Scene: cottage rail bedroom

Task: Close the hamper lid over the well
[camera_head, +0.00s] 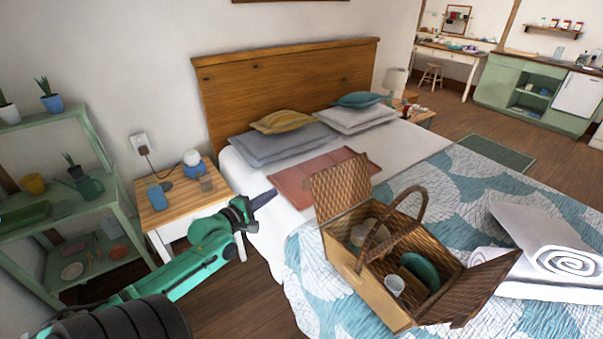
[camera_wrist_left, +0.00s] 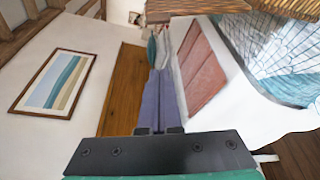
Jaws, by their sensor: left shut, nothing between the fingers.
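The wicker hamper (camera_head: 372,285) stands on the bed with its arched handle (camera_head: 397,222) upright. One lid (camera_head: 341,186) is raised at the far left end. The other lid (camera_head: 472,290) is tilted outward at the near right end. The open well holds a white cup (camera_head: 395,285), a green round item (camera_head: 420,270) and pale dishes (camera_head: 368,237). My left gripper (camera_head: 264,199) is shut and empty, left of the raised lid and apart from it. Its closed fingers also show in the left wrist view (camera_wrist_left: 160,105). My right gripper is not in view.
A wooden nightstand (camera_head: 172,207) with a blue cup, a lamp and other small items stands behind my left arm. A green shelf (camera_head: 75,240) is at the left. A rolled white towel (camera_head: 575,262) lies right of the hamper. A pink cloth (camera_head: 300,182) lies behind it.

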